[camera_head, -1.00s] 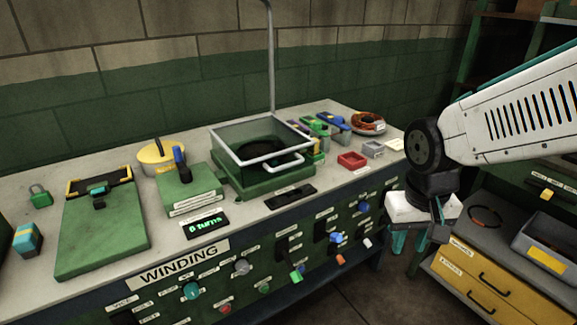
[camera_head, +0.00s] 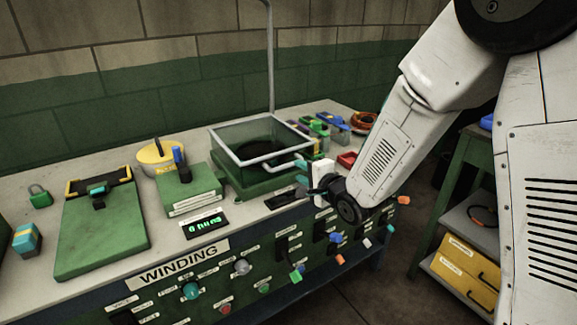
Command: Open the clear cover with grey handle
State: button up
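The clear cover (camera_head: 228,142) is a see-through box with a grey frame, sitting down on a green base (camera_head: 232,184) on the bench. A dark round thing shows inside it. Its grey handle (camera_head: 288,164) sticks out at the front right. My gripper (camera_head: 301,179) is just right of and slightly below the handle, pointing left. Its teal fingers look spread apart, with nothing seen between them. Whether a fingertip touches the handle cannot be told.
A black strip (camera_head: 279,200) and a green counter display (camera_head: 205,223) lie in front of the cover. A red tray (camera_head: 346,160) is behind my arm. Knobs and switches line the bench front below my gripper. A thin grey pole (camera_head: 271,60) rises behind the cover.

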aim_at(289, 165)
jog(key=x, duration=0.7)
jog(key=shift+w+a+f, duration=0.1)
jog(key=shift+w, duration=0.15)
grip_shut()
